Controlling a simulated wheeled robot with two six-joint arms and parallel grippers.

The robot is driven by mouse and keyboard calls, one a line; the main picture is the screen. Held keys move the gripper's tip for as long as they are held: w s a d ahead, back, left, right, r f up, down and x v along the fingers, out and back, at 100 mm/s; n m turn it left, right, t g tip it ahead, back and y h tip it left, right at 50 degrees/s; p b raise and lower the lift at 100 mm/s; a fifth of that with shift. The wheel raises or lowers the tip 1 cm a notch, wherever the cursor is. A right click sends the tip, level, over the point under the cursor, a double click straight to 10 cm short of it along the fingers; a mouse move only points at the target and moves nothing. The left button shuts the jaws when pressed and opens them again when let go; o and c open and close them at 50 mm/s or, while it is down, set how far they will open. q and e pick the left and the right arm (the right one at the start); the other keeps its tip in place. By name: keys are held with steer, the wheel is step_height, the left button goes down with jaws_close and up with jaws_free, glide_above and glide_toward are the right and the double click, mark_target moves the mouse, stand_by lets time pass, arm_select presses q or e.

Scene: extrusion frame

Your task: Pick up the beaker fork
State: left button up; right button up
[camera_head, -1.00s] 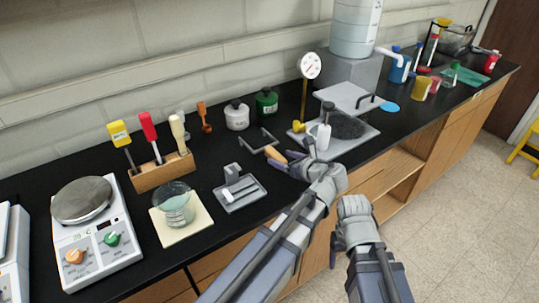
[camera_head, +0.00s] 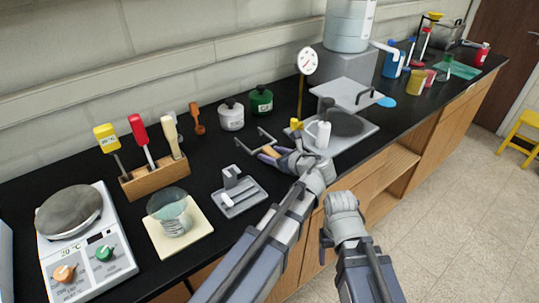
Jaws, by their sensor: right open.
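The beaker fork has grey prongs (camera_head: 263,138) and a tan handle (camera_head: 270,151), and lies on the black bench top behind the small grey tray. My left gripper (camera_head: 277,155) is low over the bench at the handle, with one dark finger beside the handle's near side. Its hand hides part of the handle, and I cannot tell whether the fingers touch or grip it. My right gripper (camera_head: 328,238) is open, in front of the bench edge, with nothing seen in it; its fingers are mostly hidden.
A beaker (camera_head: 172,213) stands on a cream pad left of the small tray (camera_head: 239,194). A hotplate (camera_head: 84,245) and a tool block (camera_head: 155,176) are further left. White (camera_head: 231,116) and green (camera_head: 261,101) jars stand behind the fork. A balance-like stand (camera_head: 345,140) is at right.

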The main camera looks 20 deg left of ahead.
arm_select(q)
steer(key=shift+a, duration=0.1)
steer(key=shift+c, duration=1.4)
jaws_close()
steer(key=shift+r, duration=0.15)
